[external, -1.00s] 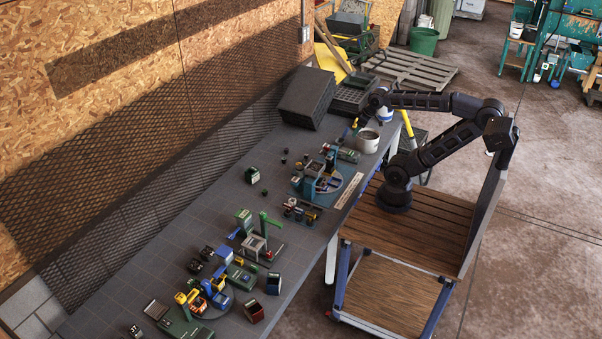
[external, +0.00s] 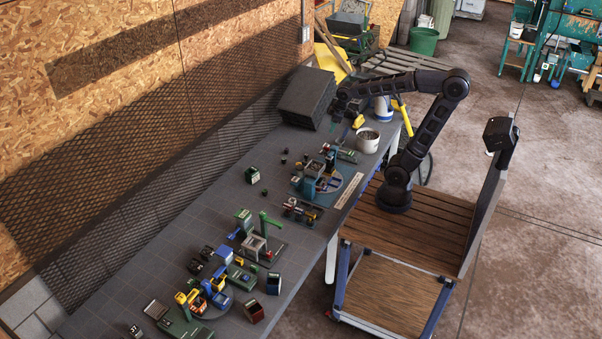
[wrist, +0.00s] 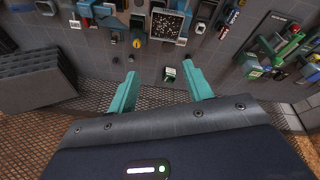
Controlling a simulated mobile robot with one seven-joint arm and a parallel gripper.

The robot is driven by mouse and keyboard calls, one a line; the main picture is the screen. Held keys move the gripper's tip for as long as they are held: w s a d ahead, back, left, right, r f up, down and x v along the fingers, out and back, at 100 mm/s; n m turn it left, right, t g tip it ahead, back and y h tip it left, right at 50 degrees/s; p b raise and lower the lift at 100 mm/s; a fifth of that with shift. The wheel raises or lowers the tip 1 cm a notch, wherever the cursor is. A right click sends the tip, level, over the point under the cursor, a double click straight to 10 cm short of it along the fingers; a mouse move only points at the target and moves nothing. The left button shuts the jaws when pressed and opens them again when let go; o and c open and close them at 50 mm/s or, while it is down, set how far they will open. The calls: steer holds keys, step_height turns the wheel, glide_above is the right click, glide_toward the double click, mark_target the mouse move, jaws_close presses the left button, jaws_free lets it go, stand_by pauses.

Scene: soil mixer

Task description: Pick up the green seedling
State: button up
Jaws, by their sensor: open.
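I cannot pick out the green seedling for certain in either view. The same kind of box shows in the wrist view (wrist: 169,73), near the right fingertip. My gripper (wrist: 159,69) has two teal fingers spread wide with nothing between them. In the external view my gripper (external: 333,127) hangs above the far part of the bench, in front of the black stacked trays (external: 307,97).
A soil mixer on a blue round base (external: 318,184) stands at mid-bench, with a pale pot (external: 368,140) behind it. Two small dark pieces (external: 284,156) lie near the wall side. More machines (external: 205,295) crowd the near bench. The mesh wall (external: 150,160) borders the left.

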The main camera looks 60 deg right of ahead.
steer(key=w+a+f+n, duration=0.2)
steer(key=w, duration=0.3)
steer(key=w+a+f+n, duration=0.1)
steer(key=w+a+f, duration=0.1)
steer(key=w, duration=0.3)
steer(key=n+g, duration=0.3)
steer(key=n, duration=0.7)
glide_above(265, 191)
step_height(265, 191, down, 30)
steer(key=r, duration=0.1)
step_height(265, 191, down, 6)
steer(key=shift+d+r, duration=0.1)
steer(key=shift+r, duration=0.15)
steer(key=shift+w+d+f, duration=0.1)
steer(key=shift+w+f, duration=0.1)
steer(key=shift+f, duration=1.2)
steer(key=shift+w+d+f, duration=0.1)
steer(key=shift+w+f, duration=0.05)
steer(key=shift+f, duration=1.2)
steer(key=c, duration=1.1)
